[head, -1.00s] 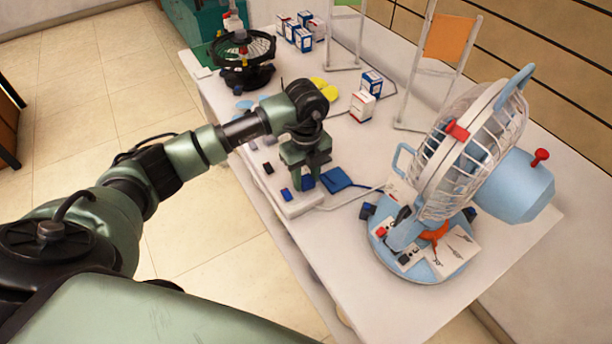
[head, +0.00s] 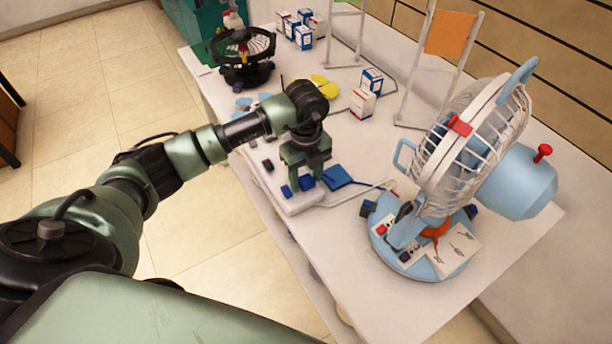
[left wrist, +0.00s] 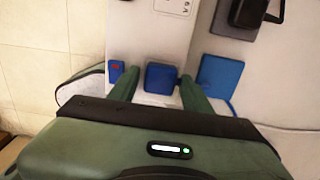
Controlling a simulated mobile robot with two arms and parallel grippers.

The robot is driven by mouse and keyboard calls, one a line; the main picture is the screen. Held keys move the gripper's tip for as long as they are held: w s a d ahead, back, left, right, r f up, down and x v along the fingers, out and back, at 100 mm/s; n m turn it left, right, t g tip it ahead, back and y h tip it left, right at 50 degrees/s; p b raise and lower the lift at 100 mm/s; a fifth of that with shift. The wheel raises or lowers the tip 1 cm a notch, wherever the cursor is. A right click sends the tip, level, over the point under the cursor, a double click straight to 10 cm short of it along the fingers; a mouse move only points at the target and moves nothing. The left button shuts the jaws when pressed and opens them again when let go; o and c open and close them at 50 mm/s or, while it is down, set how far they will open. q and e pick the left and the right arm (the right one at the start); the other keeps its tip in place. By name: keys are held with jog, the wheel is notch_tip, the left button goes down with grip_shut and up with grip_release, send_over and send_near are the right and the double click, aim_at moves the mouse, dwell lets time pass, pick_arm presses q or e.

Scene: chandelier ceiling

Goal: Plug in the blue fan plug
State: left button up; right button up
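A white power strip (head: 301,204) lies along the table's near edge; it also shows in the left wrist view (left wrist: 148,35). A blue block-shaped plug (head: 307,183) sits at its near end, beside a small blue switch (head: 286,191). My left gripper (head: 305,176) is low over the strip, pointing down. In the left wrist view its fingers (left wrist: 158,82) stand on both sides of the blue plug (left wrist: 162,78), with a gap at the left finger. The right finger is close to the plug; contact is unclear. My right gripper is not in view.
A flat blue piece (head: 337,178) lies right of the plug. The light-blue fan (head: 430,262) stands at the right end of the table. A black fan (head: 244,75), small boxes (head: 362,105) and frame stands (head: 447,40) are farther back.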

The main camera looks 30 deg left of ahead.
pick_arm(q)
jog(key=shift+o, duration=0.3)
jog(key=shift+r, duration=0.3)
notch_tip(320, 180, up, 7)
jog(key=shift+r+b, duration=0.15)
jog(key=shift+b, duration=0.35)
